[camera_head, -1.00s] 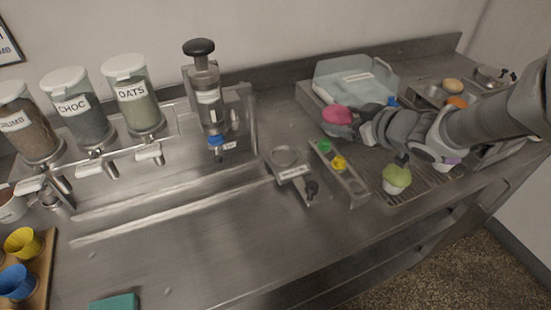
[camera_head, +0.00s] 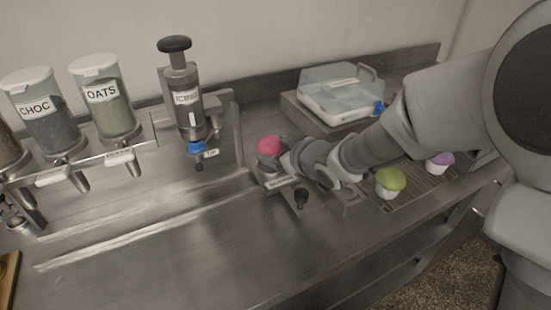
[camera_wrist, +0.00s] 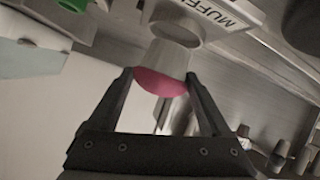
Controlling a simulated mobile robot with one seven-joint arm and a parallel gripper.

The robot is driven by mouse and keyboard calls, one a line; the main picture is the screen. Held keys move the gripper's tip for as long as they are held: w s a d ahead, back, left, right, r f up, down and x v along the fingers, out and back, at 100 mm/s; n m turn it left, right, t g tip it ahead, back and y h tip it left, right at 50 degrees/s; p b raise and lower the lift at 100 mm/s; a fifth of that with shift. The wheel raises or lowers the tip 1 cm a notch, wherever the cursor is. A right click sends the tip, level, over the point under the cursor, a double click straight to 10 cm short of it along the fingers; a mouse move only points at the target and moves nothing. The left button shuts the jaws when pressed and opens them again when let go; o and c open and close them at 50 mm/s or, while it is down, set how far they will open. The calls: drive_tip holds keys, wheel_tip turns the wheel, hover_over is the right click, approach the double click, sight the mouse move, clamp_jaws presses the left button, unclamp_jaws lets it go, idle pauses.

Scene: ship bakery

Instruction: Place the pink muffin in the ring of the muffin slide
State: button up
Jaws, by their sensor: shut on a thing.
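The pink muffin (camera_head: 269,146) is at the far end of my gripper (camera_head: 273,157). In the wrist view its pink top (camera_wrist: 160,82) and pale cup (camera_wrist: 172,58) show between the two fingers, which are shut on it. The muffin is over the ring end of the muffin slide (camera_head: 284,183), whose lettered label (camera_wrist: 212,18) also shows in the wrist view.
A green muffin (camera_head: 390,183) and a purple muffin (camera_head: 440,162) stand to the right on the rack. A lidded clear box (camera_head: 340,92) is behind my arm. The icing dispenser (camera_head: 186,97) stands left of the slide. The counter in front is clear.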

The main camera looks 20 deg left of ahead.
drive_tip(key=shift+f, duration=1.1)
drive_tip(key=shift+f+b, duration=0.25)
drive_tip(key=shift+b, duration=0.15)
drive_tip(key=o, duration=0.8)
drive_tip(key=shift+r, duration=0.1)
drive_tip(key=shift+r, duration=0.15)
